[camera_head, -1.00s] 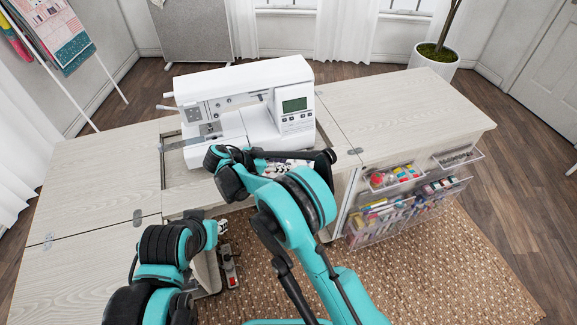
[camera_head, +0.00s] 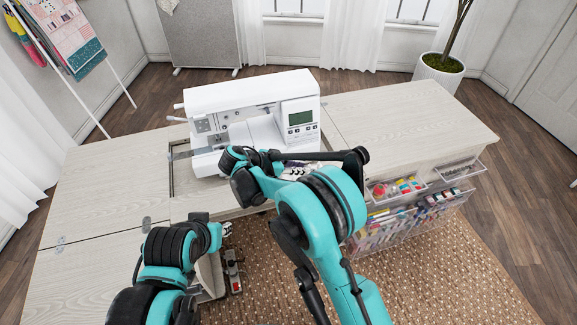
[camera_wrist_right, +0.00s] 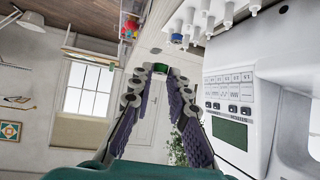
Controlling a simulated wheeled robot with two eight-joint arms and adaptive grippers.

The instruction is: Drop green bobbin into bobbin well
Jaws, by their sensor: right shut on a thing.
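The white sewing machine (camera_head: 215,98) stands on the cabinet top (camera_head: 110,190). It also shows at the right of the right wrist view (camera_wrist_right: 232,95), with its display and buttons. My right gripper (camera_wrist_right: 160,70) is shut on the green bobbin (camera_wrist_right: 160,68), held between the fingertips and apart from the machine's front panel. In the head view, my right arm crosses in front of the machine and hides the bobbin and part of the machine's base. I cannot make out the bobbin well. My left gripper (camera_head: 227,229) is low in front of the cabinet, its jaws unclear.
Clear drawers with thread and supplies (camera_head: 400,220) hang on the cabinet's right front. A foot pedal (camera_head: 233,271) lies below. The cabinet top's right part (camera_head: 410,120) is clear.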

